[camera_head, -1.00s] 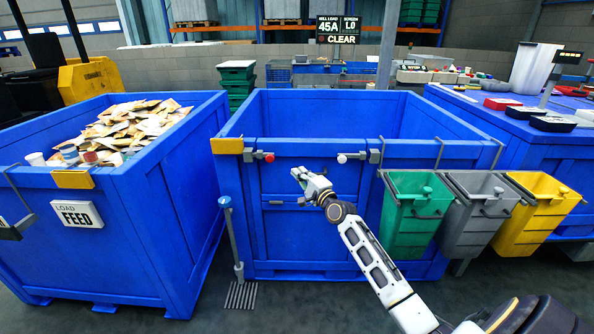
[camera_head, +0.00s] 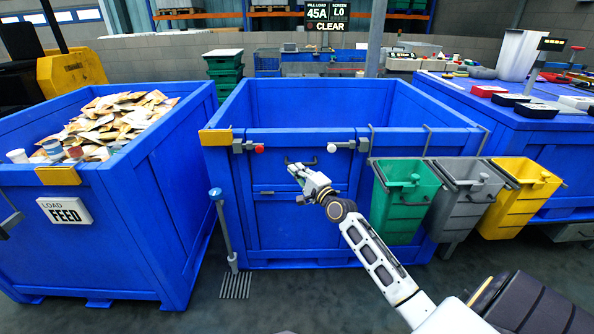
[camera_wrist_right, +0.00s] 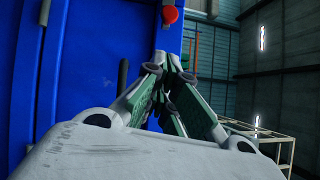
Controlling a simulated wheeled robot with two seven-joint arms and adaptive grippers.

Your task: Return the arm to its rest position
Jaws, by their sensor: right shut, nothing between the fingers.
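My right arm comes in from the lower right of the head view. Its gripper (camera_head: 298,172) is shut and empty, in front of the front panel of the middle blue bin (camera_head: 285,225). In the right wrist view the fingers (camera_wrist_right: 172,62) meet at their tips with nothing between them. The blue bin wall (camera_wrist_right: 95,60) is to their left there, with a red knob (camera_wrist_right: 169,15) above the tips. I cannot tell whether the gripper touches the panel. My left gripper is not clearly seen.
A left blue bin (camera_head: 120,240) labelled LOAD FEED holds many packets (camera_head: 105,125). Green (camera_head: 403,215), grey (camera_head: 460,205) and yellow (camera_head: 517,205) caddies hang right of the middle bin. A lever (camera_head: 223,230) stands at its left front. A blue worktable (camera_head: 480,110) is behind right. Dark floor lies in front.

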